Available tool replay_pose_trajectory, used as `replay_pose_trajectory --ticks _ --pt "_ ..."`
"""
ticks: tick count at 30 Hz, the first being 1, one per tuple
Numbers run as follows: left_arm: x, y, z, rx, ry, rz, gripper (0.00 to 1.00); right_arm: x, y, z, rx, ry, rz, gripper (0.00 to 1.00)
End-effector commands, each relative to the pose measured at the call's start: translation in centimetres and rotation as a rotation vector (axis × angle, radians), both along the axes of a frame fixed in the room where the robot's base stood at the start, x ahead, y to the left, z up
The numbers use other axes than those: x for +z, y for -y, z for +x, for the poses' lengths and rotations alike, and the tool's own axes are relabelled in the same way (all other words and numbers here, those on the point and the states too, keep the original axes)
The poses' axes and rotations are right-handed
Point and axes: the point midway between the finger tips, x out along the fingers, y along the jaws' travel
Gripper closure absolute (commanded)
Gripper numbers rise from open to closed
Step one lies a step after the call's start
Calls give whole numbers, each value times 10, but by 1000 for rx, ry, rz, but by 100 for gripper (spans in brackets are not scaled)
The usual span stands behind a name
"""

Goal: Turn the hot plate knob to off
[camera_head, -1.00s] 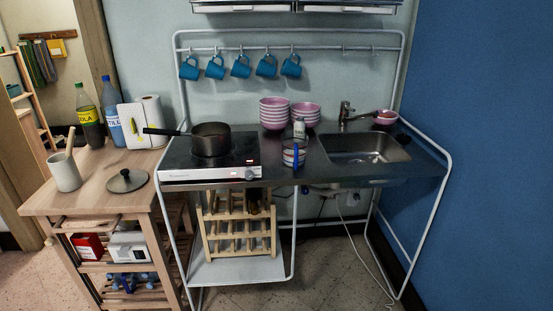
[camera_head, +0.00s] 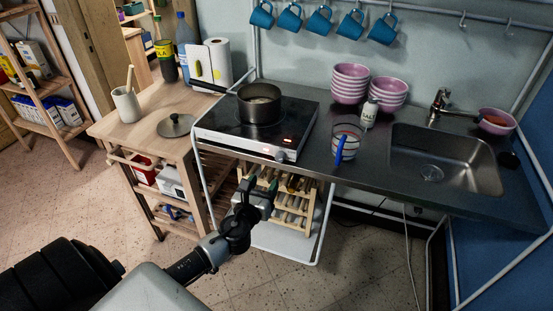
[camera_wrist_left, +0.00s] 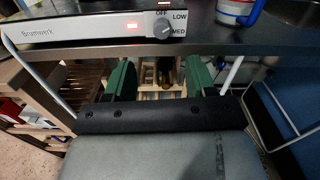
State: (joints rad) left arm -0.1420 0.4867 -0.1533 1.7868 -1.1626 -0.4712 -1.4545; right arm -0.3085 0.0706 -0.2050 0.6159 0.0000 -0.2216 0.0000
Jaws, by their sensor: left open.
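The hot plate (camera_head: 226,128) sits at the left end of the counter, with a dark pot (camera_head: 260,106) on it. Its knob (camera_head: 281,155) is at the right of the white front panel. In the left wrist view the grey knob (camera_wrist_left: 163,28) shows below the label OFF, with LOW and MED to its right. Its pointer seems turned toward MED, but is hard to read. Red lights glow on the panel and the top. My left gripper (camera_head: 262,190) is open and empty, in front of and below the knob, apart from it. Its green fingers (camera_wrist_left: 160,78) show below the counter edge.
A wooden bottle rack (camera_head: 294,211) is under the counter. A wooden cart (camera_head: 150,133) stands left. The pot handle points left.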

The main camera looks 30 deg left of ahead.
Motion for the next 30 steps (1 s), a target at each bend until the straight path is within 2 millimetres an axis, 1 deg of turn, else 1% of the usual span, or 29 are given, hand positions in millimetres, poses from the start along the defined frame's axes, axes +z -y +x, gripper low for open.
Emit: replay_pose_trajectory --ticks 5,12,16,21,29,30 --pt "2 -6 27 1 2 0 44 4 1 2 0 2 -2 57" --pt "0 -17 71 1 0 -5 44 5 8 11 -3 16 -9 57" --pt "-1 -21 88 0 -1 -3 44 3 10 11 -4 18 -11 57" --pt "-1 -23 99 0 -1 -5 44 3 10 11 -4 18 -11 57" --pt "-1 -24 100 -1 -3 -6 44 3 10 11 -3 17 -11 57" --pt "-1 -24 100 -1 -3 -6 46 3 9 11 -3 17 -11 57"
